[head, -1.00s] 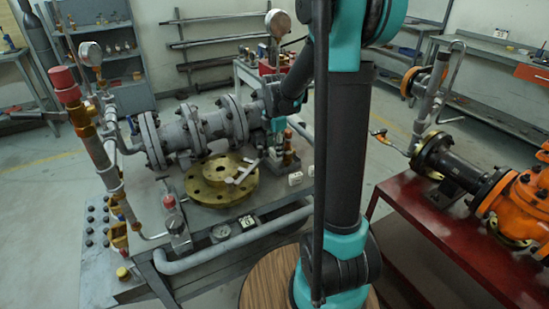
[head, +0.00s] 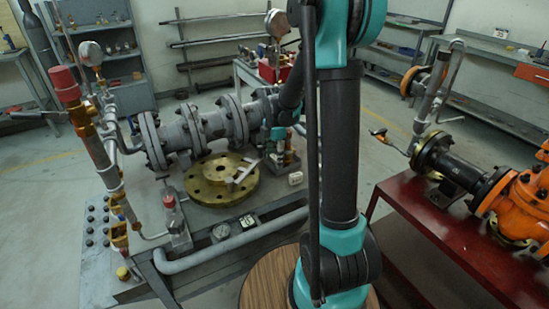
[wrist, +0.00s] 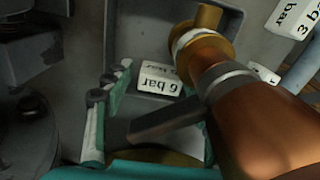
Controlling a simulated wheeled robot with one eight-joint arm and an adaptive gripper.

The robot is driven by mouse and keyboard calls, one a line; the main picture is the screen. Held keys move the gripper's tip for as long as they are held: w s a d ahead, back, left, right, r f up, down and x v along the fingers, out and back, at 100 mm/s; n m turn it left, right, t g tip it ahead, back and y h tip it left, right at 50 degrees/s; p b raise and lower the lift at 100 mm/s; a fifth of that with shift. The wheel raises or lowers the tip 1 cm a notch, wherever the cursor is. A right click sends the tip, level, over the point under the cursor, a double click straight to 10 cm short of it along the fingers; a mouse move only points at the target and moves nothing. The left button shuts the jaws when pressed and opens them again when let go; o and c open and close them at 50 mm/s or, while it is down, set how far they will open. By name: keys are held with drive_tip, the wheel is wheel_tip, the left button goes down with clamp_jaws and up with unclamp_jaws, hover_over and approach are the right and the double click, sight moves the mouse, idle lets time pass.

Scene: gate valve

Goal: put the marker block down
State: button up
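The white marker block (wrist: 160,78), lettered "6 bar", shows in the wrist view inside a grey, raised-edge holder (wrist: 228,25). My gripper (wrist: 165,85) is around the block; its teal and grey left finger stands beside the block with a small gap at the tip. The right finger is mostly hidden behind a copper-brown fitting (wrist: 245,115). I cannot tell whether the block rests on the holder's floor. In the head view my gripper (head: 280,140) is low over the back right of the bench, partly hidden by my arm.
A second white block (wrist: 290,18), lettered "3 bar", lies at the wrist view's top right. A white block (head: 295,178) stands on the bench's right side. A brass flange (head: 221,180) with a caliper lies left of my gripper. Grey flanged pipework (head: 195,130) runs behind it.

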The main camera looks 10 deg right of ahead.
sight(275, 157)
drive_tip(key=shift+r, duration=0.1)
wheel_tip(275, 157, up, 12)
idle(0.7)
drive_tip(key=s+d+f+m+t, duration=0.1)
drive_tip(key=s+f+m, duration=0.2)
drive_tip(key=s+m, duration=0.4)
drive_tip(key=s+d+f+m+t, duration=0.1)
drive_tip(key=s+f+m, duration=0.3)
drive_tip(key=s+m, duration=0.3)
drive_tip(key=s+d+f+m+t, duration=0.2)
drive_tip(key=s+f+m, duration=0.2)
drive_tip(key=s+m, duration=0.3)
drive_tip(key=shift+s+f+m, duration=0.1)
drive_tip(key=shift+s+m, duration=0.15)
drive_tip(key=shift+m, duration=0.05)
